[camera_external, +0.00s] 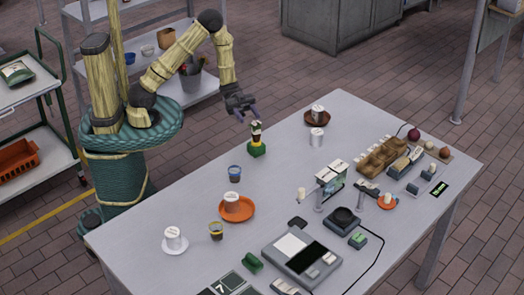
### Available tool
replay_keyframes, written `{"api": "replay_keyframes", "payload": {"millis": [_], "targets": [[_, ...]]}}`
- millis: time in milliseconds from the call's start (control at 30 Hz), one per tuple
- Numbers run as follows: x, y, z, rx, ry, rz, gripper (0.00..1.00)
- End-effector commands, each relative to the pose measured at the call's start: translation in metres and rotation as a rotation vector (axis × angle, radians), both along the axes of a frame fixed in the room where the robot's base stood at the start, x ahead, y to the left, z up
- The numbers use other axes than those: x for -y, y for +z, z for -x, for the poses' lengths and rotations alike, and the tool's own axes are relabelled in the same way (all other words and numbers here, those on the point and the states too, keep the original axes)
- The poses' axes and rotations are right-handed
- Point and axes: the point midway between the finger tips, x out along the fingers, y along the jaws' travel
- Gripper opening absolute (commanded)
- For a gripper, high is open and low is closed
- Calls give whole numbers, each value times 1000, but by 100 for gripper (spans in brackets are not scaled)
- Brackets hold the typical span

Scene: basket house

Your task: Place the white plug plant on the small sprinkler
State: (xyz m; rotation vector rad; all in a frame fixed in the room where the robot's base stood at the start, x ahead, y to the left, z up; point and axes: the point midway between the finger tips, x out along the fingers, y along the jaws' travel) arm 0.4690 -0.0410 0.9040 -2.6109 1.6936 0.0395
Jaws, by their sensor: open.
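My gripper (250,115) is open and empty above the table (290,190), near its back left edge. Just below it stands a small upright item with dark and white parts (256,132) on a green block (257,149); the fingers look apart from it. I cannot tell which thing is the white plug plant. I cannot make out the small sprinkler either.
A blue cup (234,173) and a dark cup with a yellow band (216,230) stand at the left. The middle left has free room.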

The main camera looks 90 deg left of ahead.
Motion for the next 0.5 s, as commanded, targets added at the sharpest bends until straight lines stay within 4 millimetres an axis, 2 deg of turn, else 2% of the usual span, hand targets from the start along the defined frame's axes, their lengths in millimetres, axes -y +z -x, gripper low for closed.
{"api": "replay_keyframes", "payload": {"millis": [167, 300, 400, 500], "targets": [[0, -7, -27, -27, 147, -200, 48], [-14, -12, -49, -96, 333, -398, 48], [-29, -12, -54, -171, 468, -515, 48], [-44, -10, -51, -263, 597, -611, 48]]}}
